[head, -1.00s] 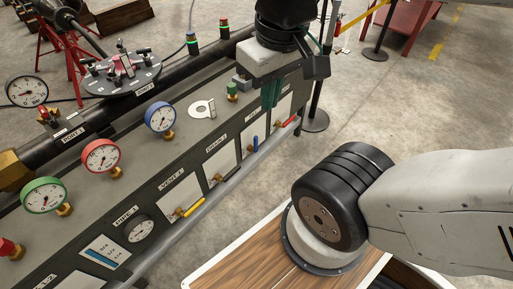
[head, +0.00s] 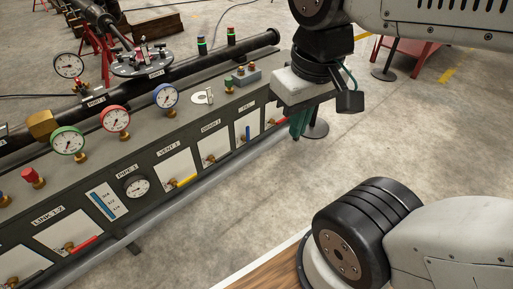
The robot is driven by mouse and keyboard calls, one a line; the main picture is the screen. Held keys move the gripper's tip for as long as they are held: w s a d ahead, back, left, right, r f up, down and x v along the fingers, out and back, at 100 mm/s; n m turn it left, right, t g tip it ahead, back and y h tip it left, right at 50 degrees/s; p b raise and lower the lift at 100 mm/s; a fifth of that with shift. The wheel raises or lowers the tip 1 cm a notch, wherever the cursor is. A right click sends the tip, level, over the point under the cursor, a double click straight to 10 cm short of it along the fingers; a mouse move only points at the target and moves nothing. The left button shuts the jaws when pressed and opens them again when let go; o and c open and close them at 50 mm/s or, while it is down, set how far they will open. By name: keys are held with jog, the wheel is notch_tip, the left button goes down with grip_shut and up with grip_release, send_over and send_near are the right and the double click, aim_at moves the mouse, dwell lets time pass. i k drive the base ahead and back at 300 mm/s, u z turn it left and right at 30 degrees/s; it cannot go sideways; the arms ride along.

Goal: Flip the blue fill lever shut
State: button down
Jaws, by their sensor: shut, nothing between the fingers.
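The blue fill lever (head: 248,133) is on the white plate under the FILL label, near the right end of the long grey panel (head: 137,139). It is small in the head view and looks roughly upright, in line with the plate's side edges. My gripper (head: 298,124) is to the right of the lever, in front of the panel's right end, pointing down. Its green fingers are together with nothing between them. A clear gap shows between the fingers and the blue lever in the picture. The fingertips are partly hard to make out.
A red lever (head: 275,121) is between the blue lever and my gripper. A yellow lever (head: 182,182) is further left under VENT 1. Gauges and a dark pipe (head: 215,59) run along the panel's top. Concrete floor (head: 235,215) in front is clear.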

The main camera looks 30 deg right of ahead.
aim_at(246, 138)
jog(key=k, duration=0.45)
jog(key=z, duration=0.7)
jog(key=i, duration=1.3)
jog(key=u, duration=0.5)
jog(key=i, duration=0.45)
jog(key=u, duration=0.5)
